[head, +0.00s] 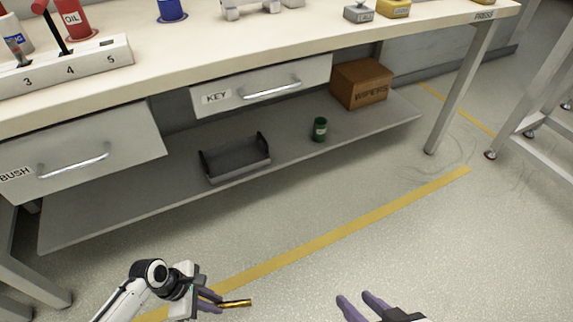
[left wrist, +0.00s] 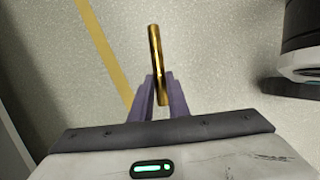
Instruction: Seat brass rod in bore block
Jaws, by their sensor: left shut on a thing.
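The brass rod (head: 236,303) is a thin golden bar held low over the floor, well in front of the bench. My left gripper (head: 212,300) is shut on it near one end. In the left wrist view the rod (left wrist: 155,55) sticks out beyond the purple fingertips of that gripper (left wrist: 162,90), slightly tilted. My right gripper (head: 357,298) is at the bottom of the head view, its two purple fingers apart with nothing between them. I cannot pick out the bore block for certain; a pale grey fixture (head: 232,12) at the top edge is cut off.
The bench top (head: 200,50) carries a numbered rail (head: 100,68), a red oil can (head: 72,18), a grey block (head: 358,13) and a brass-coloured block (head: 394,9). Two drawers look partly out. The lower shelf holds a dark tray (head: 235,160), green can (head: 319,130) and wipers box (head: 361,83).

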